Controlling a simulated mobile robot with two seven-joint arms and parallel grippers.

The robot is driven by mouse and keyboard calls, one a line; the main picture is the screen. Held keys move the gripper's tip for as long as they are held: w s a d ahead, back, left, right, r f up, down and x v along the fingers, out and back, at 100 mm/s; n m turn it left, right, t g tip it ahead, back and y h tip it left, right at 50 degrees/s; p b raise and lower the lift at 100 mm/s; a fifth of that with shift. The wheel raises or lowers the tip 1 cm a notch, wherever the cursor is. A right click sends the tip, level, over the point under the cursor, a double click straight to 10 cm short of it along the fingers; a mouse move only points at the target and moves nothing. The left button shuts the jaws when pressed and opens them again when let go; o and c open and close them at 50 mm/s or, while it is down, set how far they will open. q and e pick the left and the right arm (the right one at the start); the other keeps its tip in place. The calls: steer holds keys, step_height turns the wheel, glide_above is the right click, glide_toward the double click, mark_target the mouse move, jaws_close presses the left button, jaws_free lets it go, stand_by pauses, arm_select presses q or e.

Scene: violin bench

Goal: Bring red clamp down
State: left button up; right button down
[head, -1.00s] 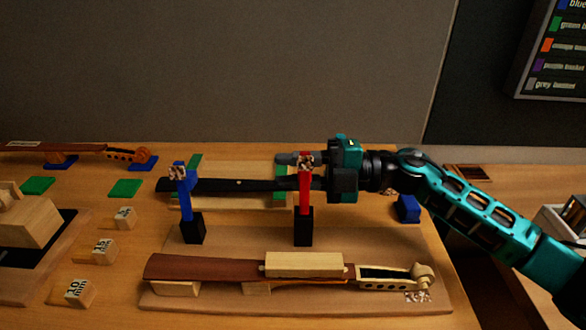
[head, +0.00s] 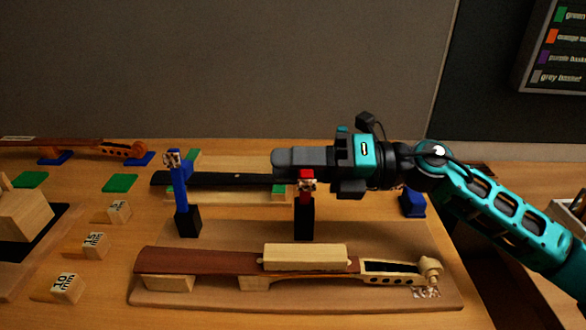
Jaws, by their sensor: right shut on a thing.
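The red clamp (head: 306,188) stands upright in the middle of the bench, behind the violin neck. Its short red part sits close above its black block (head: 304,221). My right gripper (head: 288,160) comes in from the right and is shut on the top of the red clamp; its fingers hide part of that top. The blue clamp (head: 180,192) stands to the left on a similar black block, with its blue post rising higher. The violin neck (head: 200,262) lies on a wooden board in front, with a pale wood block (head: 305,257) on it. My left gripper is out of view.
A dark fingerboard (head: 215,180) lies behind the clamps, passing under my gripper. Marked wooden blocks (head: 85,245) lie at left. A blue block (head: 412,203) stands right of the red clamp. Green pads (head: 120,183) lie at left.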

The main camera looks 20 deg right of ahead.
steer(key=shift+s+a+f+n+b, duration=0.35)
steer(key=shift+s+n+b, duration=0.45)
steer(key=shift+n+b, duration=1)
steer(key=shift+s+a+f+n+b, duration=0.15)
steer(key=shift+s+f+n+b, duration=0.55)
steer(key=shift+n+b, duration=1.1)
steer(key=shift+s+a+f+n+b, duration=0.25)
steer(key=shift+s+n+b, duration=0.7)
steer(key=shift+n+b, duration=0.8)
steer(key=c, duration=0.9)
jaws_free()
steer(key=shift+r, duration=0.1)
